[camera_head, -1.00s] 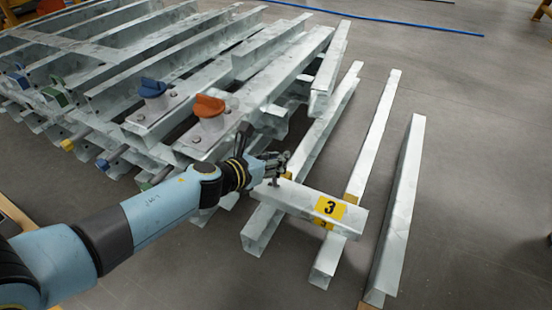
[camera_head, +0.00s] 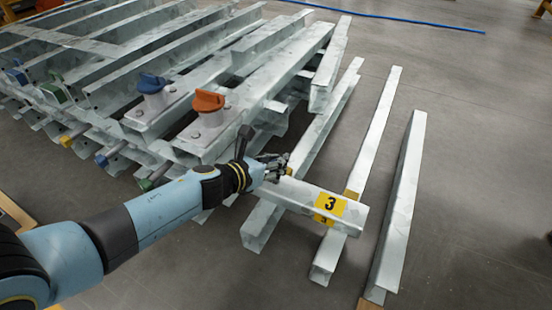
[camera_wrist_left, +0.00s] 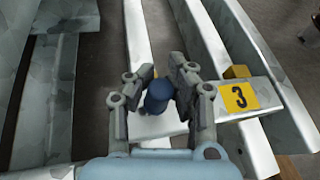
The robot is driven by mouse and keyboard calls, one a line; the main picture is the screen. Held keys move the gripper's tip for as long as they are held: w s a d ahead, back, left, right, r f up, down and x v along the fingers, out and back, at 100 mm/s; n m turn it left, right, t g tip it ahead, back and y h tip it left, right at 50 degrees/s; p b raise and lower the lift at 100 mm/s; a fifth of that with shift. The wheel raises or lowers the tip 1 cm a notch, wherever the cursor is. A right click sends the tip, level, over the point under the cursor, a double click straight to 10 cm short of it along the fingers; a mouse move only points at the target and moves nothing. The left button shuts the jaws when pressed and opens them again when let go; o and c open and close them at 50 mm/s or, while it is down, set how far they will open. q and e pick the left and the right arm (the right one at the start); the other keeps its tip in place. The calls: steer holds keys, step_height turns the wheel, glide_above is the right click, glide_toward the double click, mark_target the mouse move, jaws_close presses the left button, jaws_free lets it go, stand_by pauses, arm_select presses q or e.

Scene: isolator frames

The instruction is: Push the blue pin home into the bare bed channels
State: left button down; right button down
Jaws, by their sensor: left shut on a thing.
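The blue-ended pin (camera_head: 102,160) sticks out of the near face of the channel stack (camera_head: 150,120), between a yellow-ended pin (camera_head: 67,141) and a green-ended pin (camera_head: 147,184). My left gripper (camera_head: 283,166) is right of the stack, well away from that pin, beside the channel piece with the yellow "3" label (camera_head: 330,205). In the left wrist view a dark blue rounded piece (camera_wrist_left: 158,94) sits between the fingers, which are shut on it. Its lower end is hidden, and I cannot tell if it touches the labelled piece.
Blue (camera_head: 151,84) and orange (camera_head: 208,101) knobs stand on top of the stack. Open grey floor (camera_head: 480,160) lies beyond.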

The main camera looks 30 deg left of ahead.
arm_select(q)
steer(key=shift+f, duration=0.85)
steer(key=shift+f, duration=0.3)
steer(key=shift+f, duration=0.3)
steer(key=c, duration=1.1)
jaws_free()
steer(key=v, duration=1.2)
